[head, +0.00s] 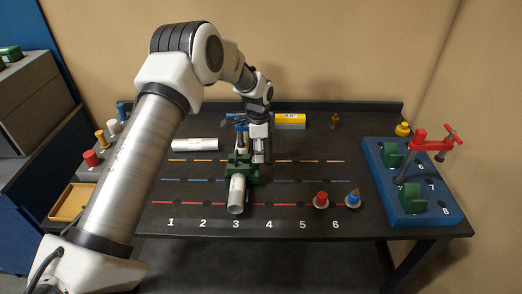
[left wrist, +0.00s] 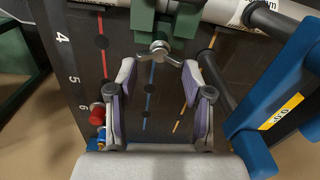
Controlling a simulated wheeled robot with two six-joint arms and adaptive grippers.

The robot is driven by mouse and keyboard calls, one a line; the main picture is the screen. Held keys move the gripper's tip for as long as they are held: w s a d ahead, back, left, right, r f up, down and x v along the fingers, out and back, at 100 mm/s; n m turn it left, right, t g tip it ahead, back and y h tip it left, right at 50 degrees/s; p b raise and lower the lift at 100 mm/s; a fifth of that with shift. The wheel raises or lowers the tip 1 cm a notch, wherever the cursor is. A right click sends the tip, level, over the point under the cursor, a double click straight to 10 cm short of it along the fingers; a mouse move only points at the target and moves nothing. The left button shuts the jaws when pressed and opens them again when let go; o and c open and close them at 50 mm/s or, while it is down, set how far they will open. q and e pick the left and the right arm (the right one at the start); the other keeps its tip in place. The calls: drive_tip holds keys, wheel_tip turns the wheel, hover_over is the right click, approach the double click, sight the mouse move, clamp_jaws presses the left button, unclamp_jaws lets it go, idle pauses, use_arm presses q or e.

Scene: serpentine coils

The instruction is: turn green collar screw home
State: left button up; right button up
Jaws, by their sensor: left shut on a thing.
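The green collar (head: 242,166) sits on the dark table near mark 3, with a pale pipe (head: 237,196) in it. In the left wrist view the green collar (left wrist: 146,22) is at the top, and its metal screw (left wrist: 158,48) with a several-armed head points toward me. My left gripper (head: 259,158) reaches down beside the collar. My right gripper is in neither view.
A blue part (left wrist: 255,140) with a yellow label is close on the right in the wrist view. A loose pipe (head: 195,144) lies behind. Red (head: 321,198) and blue (head: 353,197) pieces stand at the front right. A blue base (head: 440,213) with a red clamp (head: 432,144) is far right.

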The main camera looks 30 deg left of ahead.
use_arm(q)
drive_tip(key=shift+s+a+f, duration=0.15)
drive_tip(key=shift+s, duration=0.1)
drive_tip(key=o, duration=1.2)
drive_tip(key=shift+s+a, duration=0.15)
drive_tip(key=shift+a, duration=0.25)
drive_tip(key=shift+s+a, duration=0.35)
drive_tip(key=shift+d+r, duration=0.1)
drive_tip(key=shift+r, duration=0.15)
drive_tip(key=r, duration=0.2)
drive_tip(key=w+r, duration=0.1)
drive_tip(key=r, duration=0.1)
drive_tip(key=shift+d, duration=0.25)
drive_tip(key=r, duration=0.5)
drive_tip(key=s+r, duration=0.1)
drive_tip(key=r, duration=0.1)
drive_tip(key=shift+a+r, duration=0.35)
drive_tip(key=shift+r, duration=0.05)
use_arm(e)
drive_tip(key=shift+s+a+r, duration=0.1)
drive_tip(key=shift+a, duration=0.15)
use_arm(q)
drive_tip(key=shift+a, duration=0.1)
